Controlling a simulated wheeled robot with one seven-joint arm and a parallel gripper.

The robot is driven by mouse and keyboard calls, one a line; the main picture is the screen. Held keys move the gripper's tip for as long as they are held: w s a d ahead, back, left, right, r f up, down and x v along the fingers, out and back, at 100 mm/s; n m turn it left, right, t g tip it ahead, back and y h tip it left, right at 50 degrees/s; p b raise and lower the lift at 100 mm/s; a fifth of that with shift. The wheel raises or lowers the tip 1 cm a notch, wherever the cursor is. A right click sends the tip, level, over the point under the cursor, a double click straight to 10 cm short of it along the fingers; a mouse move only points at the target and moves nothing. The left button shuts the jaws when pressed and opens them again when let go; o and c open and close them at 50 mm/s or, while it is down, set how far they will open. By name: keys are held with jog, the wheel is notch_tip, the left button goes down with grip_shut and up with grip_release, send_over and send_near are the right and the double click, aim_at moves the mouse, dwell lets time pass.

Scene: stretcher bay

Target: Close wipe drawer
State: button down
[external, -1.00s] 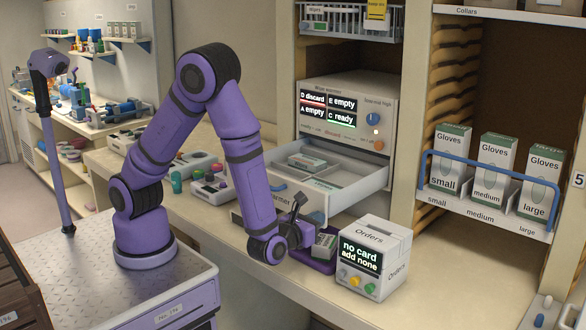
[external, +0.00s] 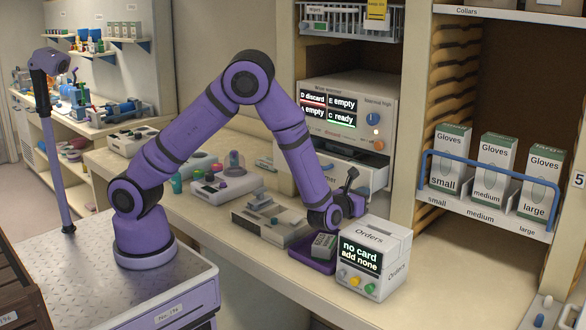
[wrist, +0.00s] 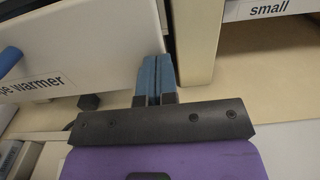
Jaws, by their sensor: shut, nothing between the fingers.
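The wipe drawer (external: 372,175) is the white drawer low in the wipe warmer (external: 345,90). It now stands almost flush, with a narrow dark gap showing above its front; its contents are hidden. In the wrist view its front (wrist: 95,40) fills the upper left, with part of the "warmer" label and a blue handle (wrist: 9,58). My gripper (external: 352,174) is shut and empty at the right part of the drawer front. In the wrist view its blue fingertips (wrist: 155,62) are together by the front's right end; I cannot tell whether they touch it.
The Orders box (external: 372,260) stands close below my gripper, beside a purple tray (external: 303,257) with a small grey device. A grey unit (external: 272,222) stands left of the tray. A cabinet post (external: 403,120) rises close to the right of the warmer. Glove boxes (external: 495,165) stand beyond it.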

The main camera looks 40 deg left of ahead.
aim_at(389, 178)
jog(key=w, duration=1)
jog(key=shift+w, duration=0.35)
jog(key=shift+w+r, duration=0.2)
jog(key=shift+w, duration=0.05)
